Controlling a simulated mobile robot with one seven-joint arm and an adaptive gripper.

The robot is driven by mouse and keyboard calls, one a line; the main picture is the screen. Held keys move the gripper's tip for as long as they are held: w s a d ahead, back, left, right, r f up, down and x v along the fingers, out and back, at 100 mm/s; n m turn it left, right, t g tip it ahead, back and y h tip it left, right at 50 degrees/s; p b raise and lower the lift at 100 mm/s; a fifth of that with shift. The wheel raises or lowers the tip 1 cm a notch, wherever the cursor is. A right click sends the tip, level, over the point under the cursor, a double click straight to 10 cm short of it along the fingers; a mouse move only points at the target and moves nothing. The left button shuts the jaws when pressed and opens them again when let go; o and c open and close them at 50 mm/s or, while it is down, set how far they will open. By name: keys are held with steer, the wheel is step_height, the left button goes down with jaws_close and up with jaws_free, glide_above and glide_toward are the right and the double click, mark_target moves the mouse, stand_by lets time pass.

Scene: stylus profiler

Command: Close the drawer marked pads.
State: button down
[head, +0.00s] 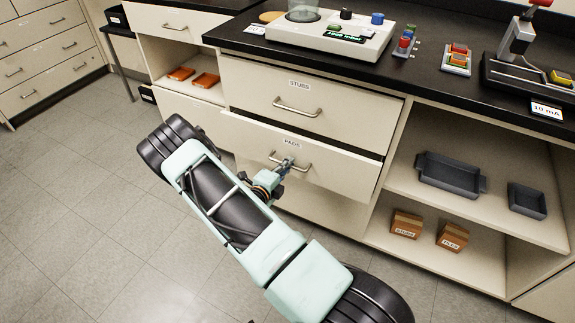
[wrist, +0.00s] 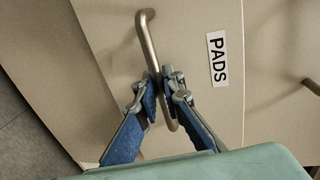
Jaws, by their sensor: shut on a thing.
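The drawer marked pads (head: 345,172) is the cream drawer below the stubs drawer in the head view. It stands partly out from the cabinet, with a dark gap above its front. Its metal bar handle (head: 306,168) is partly hidden by my gripper (head: 285,166). In the wrist view, the pads label (wrist: 218,59) is beside the handle (wrist: 147,35). My gripper (wrist: 160,92) has its blue fingers on either side of the handle's bar, shut on it near one end. The drawer's inside is hardly visible.
The stubs drawer (head: 350,113) above looks shut. Open shelves at right hold grey trays (head: 447,175) and small boxes (head: 406,224). Orange items (head: 205,80) lie on a shelf at left. The black counter (head: 440,78) carries instruments. The tiled floor (head: 75,190) at left is clear.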

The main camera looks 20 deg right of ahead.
stand_by(0.3)
steer(key=shift+r+x, duration=0.25)
steer(key=shift+x, duration=0.85)
steer(key=shift+r+x, duration=0.25)
steer(key=shift+x, duration=0.9)
steer(key=shift+d, duration=0.1)
steer(key=c, duration=2)
jaws_free()
steer(key=shift+c, duration=0.2)
steer(key=v, duration=1.2)
steer(key=shift+f, duration=0.1)
